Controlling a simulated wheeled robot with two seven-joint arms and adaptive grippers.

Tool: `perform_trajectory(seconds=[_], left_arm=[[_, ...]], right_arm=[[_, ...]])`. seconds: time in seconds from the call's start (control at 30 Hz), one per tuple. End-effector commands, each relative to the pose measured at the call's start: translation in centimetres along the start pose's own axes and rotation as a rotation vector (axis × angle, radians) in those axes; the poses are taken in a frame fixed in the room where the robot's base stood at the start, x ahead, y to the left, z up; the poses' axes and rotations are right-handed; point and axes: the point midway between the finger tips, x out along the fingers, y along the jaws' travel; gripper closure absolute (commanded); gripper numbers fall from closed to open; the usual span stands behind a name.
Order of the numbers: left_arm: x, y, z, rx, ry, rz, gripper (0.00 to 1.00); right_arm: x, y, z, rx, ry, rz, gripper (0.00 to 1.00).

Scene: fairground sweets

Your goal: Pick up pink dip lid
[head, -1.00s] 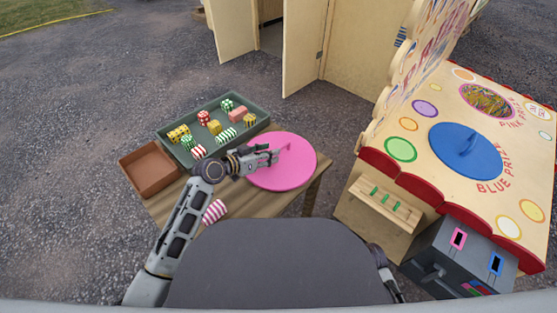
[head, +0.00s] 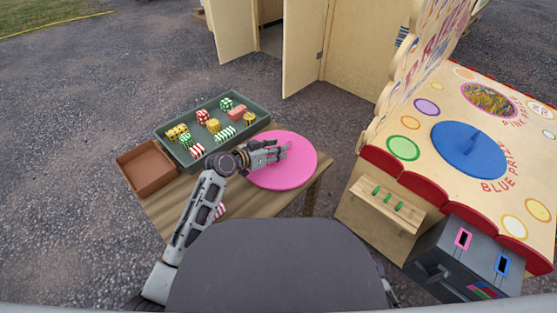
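The pink dip lid (head: 300,173) is a flat round disc on the right end of the wooden table (head: 245,203). My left gripper (head: 284,152) reaches over it from the left, with its fingers above the upper middle of the lid. The fingers and wrist hide that part of the lid, including any handle there. At this size I cannot tell whether the fingers are apart or closed on something. The lid looks flat and level. My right gripper is not in view.
A green tray (head: 262,112) with several striped and dotted sweets and an empty brown box (head: 147,172) sit left of the lid. A striped sweet (head: 220,210) lies partly behind my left arm. A prize stall with a blue lid (head: 470,150) stands at right.

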Motion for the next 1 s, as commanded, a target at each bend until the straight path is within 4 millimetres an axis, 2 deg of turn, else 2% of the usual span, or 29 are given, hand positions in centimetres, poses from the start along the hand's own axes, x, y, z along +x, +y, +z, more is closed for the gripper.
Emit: perform_trajectory(seconds=[0.17,0.63,0.93,1.0], left_arm=[[0.81,0.03,0.03,0.0,0.0,0.001,0.62],[0.83,0.04,0.0,0.0,-0.001,0.001,0.62],[0.82,0.04,0.0,0.0,-0.001,0.0,0.99],[0.82,0.03,0.01,0.0,-0.001,0.0,1.0]], right_arm=[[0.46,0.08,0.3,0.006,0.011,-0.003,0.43],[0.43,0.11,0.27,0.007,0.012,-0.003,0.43],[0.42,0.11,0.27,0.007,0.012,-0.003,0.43],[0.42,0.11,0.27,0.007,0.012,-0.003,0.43]])
